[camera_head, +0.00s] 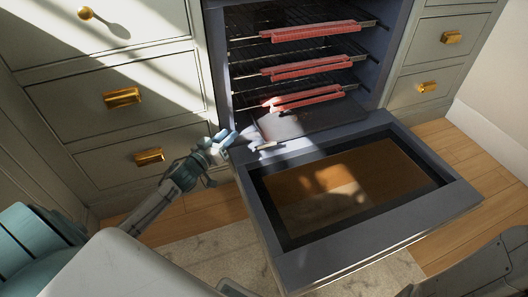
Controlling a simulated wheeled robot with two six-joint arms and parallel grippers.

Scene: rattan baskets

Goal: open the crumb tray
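An oven stands with its glass door (365,238) folded down. A dark flat panel (312,120), which looks like the crumb tray, lies low in the oven's front opening, with its left front edge slightly forward. My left gripper (250,139) is at the left front corner of that panel, just above the door's hinge side. Bright sunlight washes out its fingertips, so I cannot tell whether they touch the panel or how far apart they are. My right gripper is out of the picture.
Several wire racks with red edge guards (312,30) fill the oven above the panel. Grey drawers with brass handles (122,98) flank it. The lowered door takes up the floor space in front. A pale rug (215,250) lies left of the door.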

